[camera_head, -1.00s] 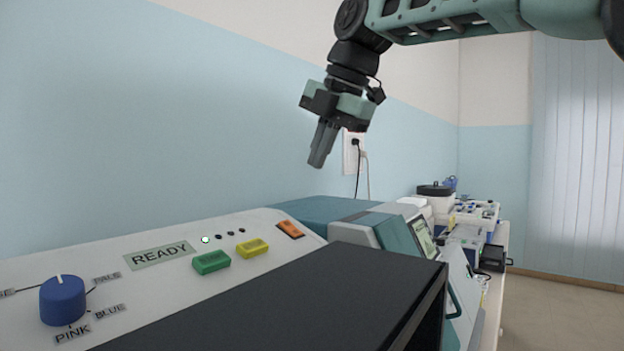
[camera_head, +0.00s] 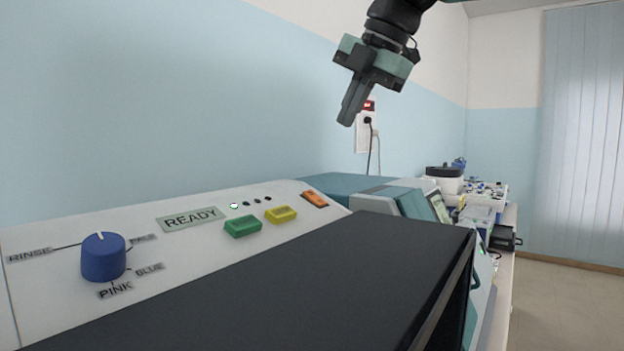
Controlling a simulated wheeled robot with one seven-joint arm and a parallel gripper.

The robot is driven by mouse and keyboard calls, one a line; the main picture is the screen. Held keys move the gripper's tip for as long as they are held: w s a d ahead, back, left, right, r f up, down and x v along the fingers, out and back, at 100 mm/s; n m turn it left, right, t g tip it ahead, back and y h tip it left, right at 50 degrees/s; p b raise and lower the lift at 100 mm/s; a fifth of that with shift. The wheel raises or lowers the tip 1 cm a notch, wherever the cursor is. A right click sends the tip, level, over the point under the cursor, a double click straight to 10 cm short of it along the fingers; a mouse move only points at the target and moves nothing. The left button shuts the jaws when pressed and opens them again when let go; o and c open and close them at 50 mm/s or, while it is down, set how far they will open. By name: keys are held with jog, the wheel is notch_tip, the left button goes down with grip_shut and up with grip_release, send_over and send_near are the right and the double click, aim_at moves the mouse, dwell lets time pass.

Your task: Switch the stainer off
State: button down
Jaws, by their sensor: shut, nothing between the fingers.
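The stainer (camera_head: 170,280) fills the lower left, with a pale sloped control panel and a dark top in front of it. On the panel are a blue knob (camera_head: 103,257), a READY label (camera_head: 190,220), a green button (camera_head: 243,227), a yellow button (camera_head: 281,215) and an orange rocker switch (camera_head: 315,198) at the far end. One small lamp (camera_head: 234,205) in a row glows greenish white. The knob's white mark points up, between the RINSE and PALE labels. My gripper (camera_head: 350,112) is shut and empty, pointing down in the air above the switch and a little to its right, touching nothing.
A wall socket (camera_head: 367,130) with plugged cords and a red-lit part is on the blue wall behind my gripper. A teal and grey machine (camera_head: 415,203) stands beyond the stainer. More lab equipment (camera_head: 478,195) crowds the bench behind. The air above the panel is clear.

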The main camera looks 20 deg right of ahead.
aim_at(311, 194)
jog(key=shift+f, duration=0.1)
jog(key=p+x, duration=0.2)
jog(key=x, duration=1.1)
jog(key=shift+w+a+f, duration=0.1)
jog(key=shift+w+f, duration=0.1)
jog(key=shift+f, duration=0.15)
jog(key=shift+w+a+g+h+p, duration=0.2)
jog(key=shift+g+h+p, duration=0.15)
jog(key=shift+p, duration=0.8)
jog(key=shift+f+b, duration=0.25)
jog(key=shift+b, duration=0.15)
jog(key=shift+s, duration=0.1)
jog(key=shift+d+f, duration=0.1)
